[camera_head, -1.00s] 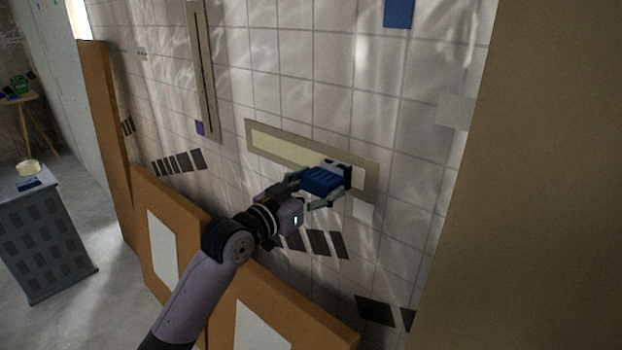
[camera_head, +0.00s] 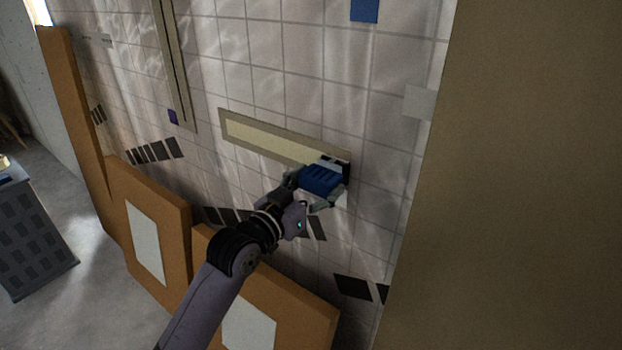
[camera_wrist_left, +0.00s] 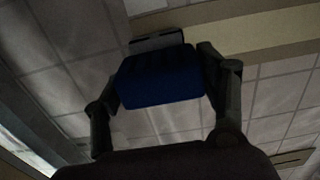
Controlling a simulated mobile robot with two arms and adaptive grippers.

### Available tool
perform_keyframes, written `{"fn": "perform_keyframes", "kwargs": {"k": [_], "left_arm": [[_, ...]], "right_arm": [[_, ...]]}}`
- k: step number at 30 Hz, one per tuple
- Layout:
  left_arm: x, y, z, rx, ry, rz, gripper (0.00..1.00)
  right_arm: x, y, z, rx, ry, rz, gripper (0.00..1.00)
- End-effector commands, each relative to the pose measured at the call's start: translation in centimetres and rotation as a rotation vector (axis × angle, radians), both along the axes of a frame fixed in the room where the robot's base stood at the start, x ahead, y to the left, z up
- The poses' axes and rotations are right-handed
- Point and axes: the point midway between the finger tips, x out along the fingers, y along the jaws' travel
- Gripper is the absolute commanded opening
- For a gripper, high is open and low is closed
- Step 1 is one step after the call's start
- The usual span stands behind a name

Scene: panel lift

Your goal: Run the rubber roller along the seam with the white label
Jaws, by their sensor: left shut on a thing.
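The roller has a blue handle (camera_head: 320,180) and a dark head (camera_head: 338,164) at the right end of the horizontal seam (camera_head: 262,140), a pale strip in a beige frame on the tiled wall. Whether the head touches the strip cannot be told. My left gripper (camera_head: 318,190) is shut on the blue handle. The wrist view shows the handle (camera_wrist_left: 160,82) between both fingers, with the grey head (camera_wrist_left: 157,42) beyond. A white label (camera_head: 343,198) lies below the seam's right end, partly hidden by the gripper. My right gripper is out of view.
A vertical seam (camera_head: 177,65) with a purple label (camera_head: 173,117) is at the upper left. Orange boards (camera_head: 160,200) lean below the wall. A large tan panel (camera_head: 520,170) fills the right side. A grey cabinet (camera_head: 35,240) stands at the left.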

Motion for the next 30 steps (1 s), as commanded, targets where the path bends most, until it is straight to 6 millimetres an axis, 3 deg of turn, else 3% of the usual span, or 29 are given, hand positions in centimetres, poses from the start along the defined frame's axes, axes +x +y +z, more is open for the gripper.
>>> {"fn": "perform_keyframes", "kwargs": {"k": [8,24,30], "left_arm": [[-0.3,0.2,0.1,-0.001,-0.002,-0.001,0.44],[-4.4,3.3,0.1,-0.001,-0.002,0.001,0.44],[-4.9,3.6,0.1,-0.002,-0.003,0.000,0.44]], "right_arm": [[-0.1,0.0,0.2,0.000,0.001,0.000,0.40],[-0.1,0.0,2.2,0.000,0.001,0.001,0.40],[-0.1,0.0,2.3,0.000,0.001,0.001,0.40]]}}
